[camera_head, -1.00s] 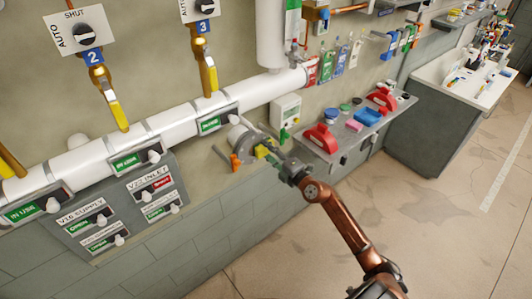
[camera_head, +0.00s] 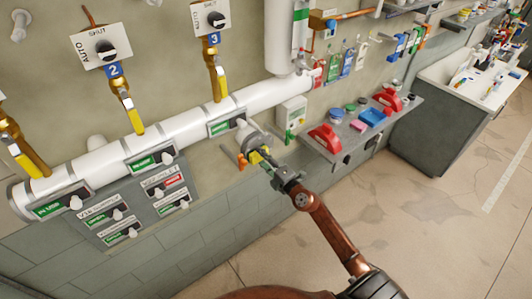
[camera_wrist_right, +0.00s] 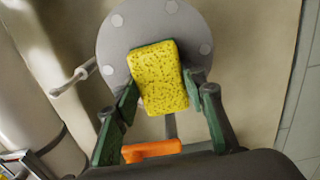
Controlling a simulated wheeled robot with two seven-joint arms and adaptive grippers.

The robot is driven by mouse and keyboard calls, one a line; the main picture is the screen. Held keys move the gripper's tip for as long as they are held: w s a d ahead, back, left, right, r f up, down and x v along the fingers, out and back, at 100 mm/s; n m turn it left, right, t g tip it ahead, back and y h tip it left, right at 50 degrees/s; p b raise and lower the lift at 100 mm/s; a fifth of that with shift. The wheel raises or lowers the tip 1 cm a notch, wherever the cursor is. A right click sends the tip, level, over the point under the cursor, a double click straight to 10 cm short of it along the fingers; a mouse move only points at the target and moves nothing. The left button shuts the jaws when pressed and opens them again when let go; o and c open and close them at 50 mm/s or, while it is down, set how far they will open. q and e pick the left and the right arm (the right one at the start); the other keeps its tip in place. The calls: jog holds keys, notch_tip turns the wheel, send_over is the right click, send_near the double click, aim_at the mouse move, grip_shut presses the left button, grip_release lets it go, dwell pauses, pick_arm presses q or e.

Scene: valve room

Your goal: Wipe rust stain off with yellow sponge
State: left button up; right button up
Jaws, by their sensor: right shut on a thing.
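The yellow sponge (camera_wrist_right: 160,77) is a porous block between the fingers of my right gripper (camera_wrist_right: 160,100) in the right wrist view. It stands in front of a round grey flange (camera_wrist_right: 119,42) with lighter bolt spots; I cannot tell whether the two touch. In the head view the sponge (camera_head: 256,157) and my right gripper (camera_head: 263,163) are just below the flange (camera_head: 244,137), at the right part of the white pipe. No rust stain can be made out; the sponge hides part of the flange face. My left gripper is not in view.
An orange part (camera_wrist_right: 152,150) lies below the sponge. A white box (camera_head: 291,113) is on the wall right of the flange. The white pipe (camera_head: 176,131) carries yellow-handled valves. Open floor lies to the right.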

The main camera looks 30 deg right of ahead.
aim_at(268, 145)
jog(key=shift+s+a+p, duration=0.1)
jog(key=shift+a+p, duration=0.4)
jog(key=shift+a, duration=0.5)
jog(key=shift+r+p, duration=0.3)
jog(key=shift+p, duration=0.05)
jog(key=d+b, duration=0.1)
jog(key=d, duration=0.1)
jog(key=d+b, duration=0.1)
jog(key=d, duration=0.2)
jog(key=d+b, duration=0.1)
jog(key=d, duration=0.2)
jog(key=shift+w, duration=0.35)
jog(key=shift+a, duration=0.1)
jog(key=shift+s+a+p, duration=0.2)
jog(key=shift+a+p, duration=0.95)
jog(key=shift+a, duration=0.8)
jog(key=shift+s+a+p, duration=0.2)
jog(key=shift+a+p, duration=0.95)
jog(key=shift+a, duration=0.8)
jog(key=shift+f, duration=0.1)
